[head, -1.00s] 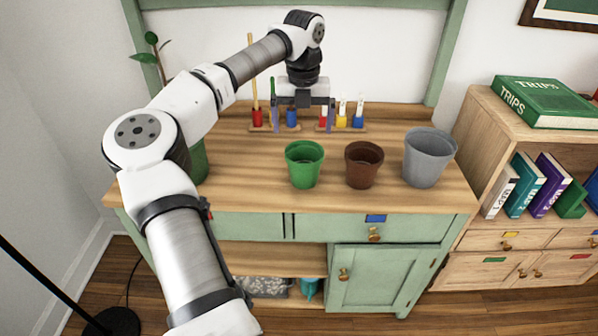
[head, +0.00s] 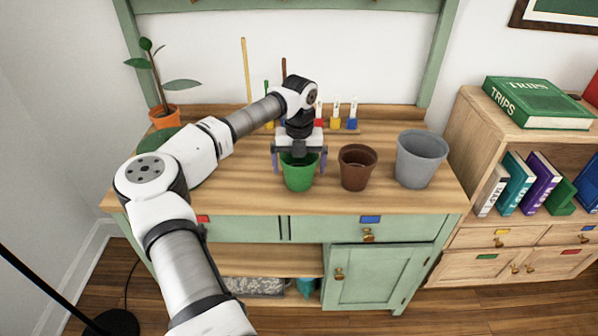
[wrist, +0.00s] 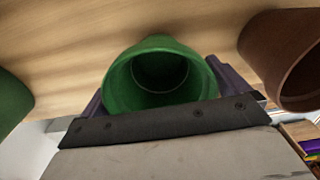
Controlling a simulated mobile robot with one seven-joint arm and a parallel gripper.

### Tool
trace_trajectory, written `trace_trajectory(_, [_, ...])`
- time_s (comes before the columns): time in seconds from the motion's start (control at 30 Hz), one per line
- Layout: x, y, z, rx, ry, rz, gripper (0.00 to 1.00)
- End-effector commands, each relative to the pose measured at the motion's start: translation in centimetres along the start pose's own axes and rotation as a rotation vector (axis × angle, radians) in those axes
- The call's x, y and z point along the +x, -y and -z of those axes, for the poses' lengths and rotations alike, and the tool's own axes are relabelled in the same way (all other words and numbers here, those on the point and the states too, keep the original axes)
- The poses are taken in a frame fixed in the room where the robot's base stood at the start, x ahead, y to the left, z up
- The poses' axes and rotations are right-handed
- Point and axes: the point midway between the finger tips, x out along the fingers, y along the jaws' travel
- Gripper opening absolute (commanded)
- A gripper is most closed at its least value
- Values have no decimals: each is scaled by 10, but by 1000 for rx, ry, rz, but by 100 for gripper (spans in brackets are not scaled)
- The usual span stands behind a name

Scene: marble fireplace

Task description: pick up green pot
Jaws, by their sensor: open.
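The green pot (head: 299,181) stands upright on the wooden bench top, at the left of a row of pots. My gripper (head: 299,162) is open and points down over it. One finger shows on each side of the pot's rim in the head view, and the gripper body hides the back of the rim. In the wrist view the green pot (wrist: 152,78) is empty and lies between the two purple-grey fingers, which are partly hidden by the gripper's own body. I cannot tell whether a finger touches the pot.
A brown pot (head: 357,168) stands close to the right, with a grey pot (head: 420,160) beyond it. A potted plant (head: 163,112) and a green object (head: 160,140) are at the left. Small coloured holders (head: 340,122) stand behind. The front strip of the bench top (head: 240,200) is clear.

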Motion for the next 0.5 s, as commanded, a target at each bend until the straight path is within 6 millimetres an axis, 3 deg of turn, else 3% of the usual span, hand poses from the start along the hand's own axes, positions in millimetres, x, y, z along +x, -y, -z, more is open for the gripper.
trace_trajectory(0.13, [0, 0, 0, 0, 0, 0, 97])
trace_trajectory(0.4, [0, 0, 0, 0, 0, 0, 62])
trace_trajectory(0.5, [-1, 0, 0, 0, 1, 0, 60])
